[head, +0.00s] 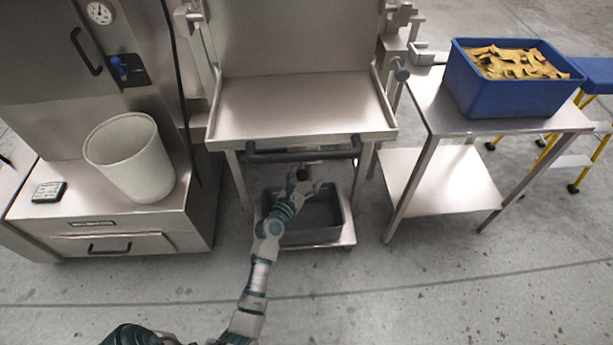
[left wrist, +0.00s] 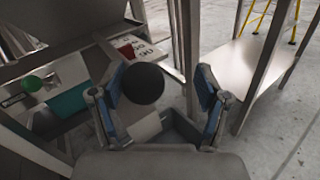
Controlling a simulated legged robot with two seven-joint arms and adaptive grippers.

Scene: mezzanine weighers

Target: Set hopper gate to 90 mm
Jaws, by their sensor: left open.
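My left gripper (head: 303,184) is under the front of the steel hopper tray (head: 300,108) in the head view. It is open. In the left wrist view the two blue-padded fingers of the left gripper (left wrist: 162,98) stand on either side of a black ball knob (left wrist: 143,83). The knob looks closer to the left finger; I cannot tell whether either finger touches it. Behind it is a white scale plate (left wrist: 148,50) with dark digits, too small to read, and a red marker (left wrist: 126,51) at its left. My right gripper is not in view.
A dark bar (head: 300,153) crosses below the tray. A grey bin (head: 318,235) stands beneath. A steel table (head: 465,125) with a blue crate (head: 505,98) is right; a white bucket (head: 140,170) is left. Front floor is clear.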

